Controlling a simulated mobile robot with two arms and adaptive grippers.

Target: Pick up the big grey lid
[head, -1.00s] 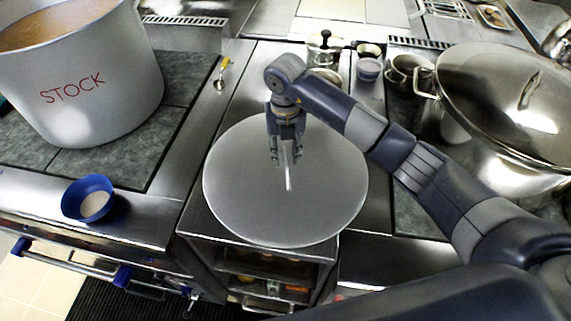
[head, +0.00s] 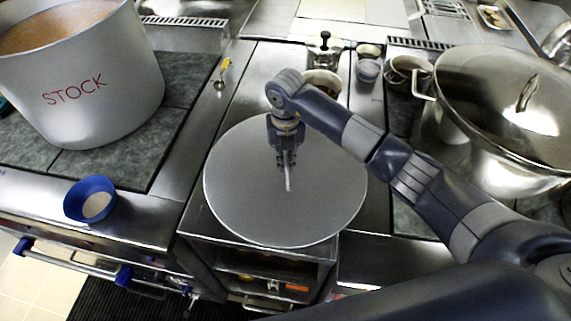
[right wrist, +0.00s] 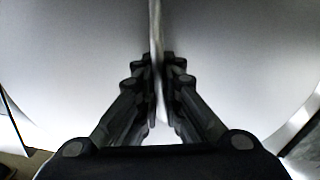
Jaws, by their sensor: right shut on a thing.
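The big grey lid (head: 235,200) is a large flat disc with a thin upright handle (head: 289,182). It lies on the metal counter between the two stoves, its near edge over the open shelf unit. My right gripper (head: 287,163) points down over the lid's middle and is shut on the handle. In the right wrist view the fingers (right wrist: 160,75) close on the handle (right wrist: 155,30) from both sides, with the grey lid surface (right wrist: 70,60) filling the background. My left gripper is not in view.
An open pot marked STOCK (head: 90,95) stands at the left, with a blue bowl (head: 90,199) in front. Small pots and cups (head: 322,82) stand behind the lid.

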